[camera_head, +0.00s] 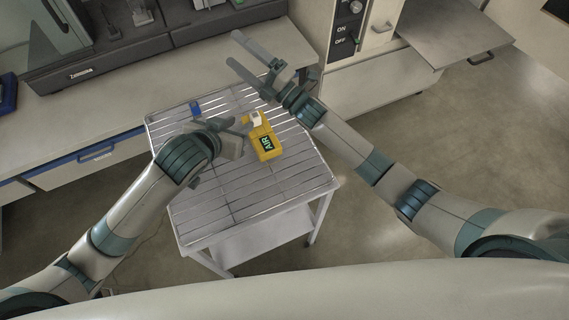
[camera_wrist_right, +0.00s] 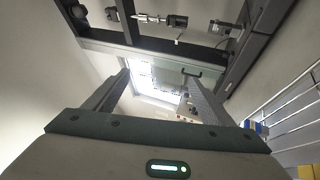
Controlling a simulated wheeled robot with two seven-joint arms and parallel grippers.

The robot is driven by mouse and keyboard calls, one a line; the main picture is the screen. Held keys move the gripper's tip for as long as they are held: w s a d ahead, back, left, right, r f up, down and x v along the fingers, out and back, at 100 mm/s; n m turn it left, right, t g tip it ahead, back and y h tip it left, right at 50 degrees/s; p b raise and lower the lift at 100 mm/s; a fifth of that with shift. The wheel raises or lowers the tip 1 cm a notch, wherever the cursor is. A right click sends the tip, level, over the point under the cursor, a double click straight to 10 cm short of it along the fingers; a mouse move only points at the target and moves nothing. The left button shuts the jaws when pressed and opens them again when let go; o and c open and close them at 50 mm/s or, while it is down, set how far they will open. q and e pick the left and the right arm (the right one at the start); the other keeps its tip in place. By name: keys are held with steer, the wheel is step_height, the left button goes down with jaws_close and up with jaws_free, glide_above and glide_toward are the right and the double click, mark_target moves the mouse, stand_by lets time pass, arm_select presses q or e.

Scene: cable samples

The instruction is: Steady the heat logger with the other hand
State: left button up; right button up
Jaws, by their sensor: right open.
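A yellow handheld device (camera_head: 265,146) with a dark label reading "AIR" lies on the slatted cart top; I take it to be the heat logger. A small white piece (camera_head: 254,119) sits at its far end. My left gripper (camera_head: 240,137) is just left of the device, low over the cart; I cannot tell whether it touches it or how its jaws stand. My right gripper (camera_head: 238,52) is open and empty, raised beyond the cart's far right corner. In the right wrist view its two fingers (camera_wrist_right: 155,90) are spread with nothing between them.
The metal slatted cart (camera_head: 225,205) has free room at its near end. A small blue item (camera_head: 195,107) lies near its far left edge. A counter (camera_head: 90,95) runs behind and left. A cabinet with ON/OFF controls (camera_head: 345,40) stands right of my right gripper.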

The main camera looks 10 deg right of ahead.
steer(key=s+d+f+m+t+h, duration=0.1)
steer(key=s+d+f+m+h, duration=0.15)
steer(key=s+f+m, duration=0.35)
steer(key=m+h, duration=0.5)
glide_above(262, 134)
steer(key=v, duration=0.5)
step_height(262, 134, down, 4)
steer(key=s+d+f+m+g+h, duration=0.2)
steer(key=s+f+m+g+h, duration=0.1)
steer(key=s+m, duration=0.7)
steer(key=m+h, duration=0.1)
steer(key=m, duration=0.1)
steer(key=shift+d+f+m+h, duration=0.15)
steer(key=shift+m+h, duration=0.2)
steer(key=shift+m, duration=0.05)
steer(key=x, duration=1.7)
steer(key=c, duration=1.3)
steer(key=shift+f, duration=0.1)
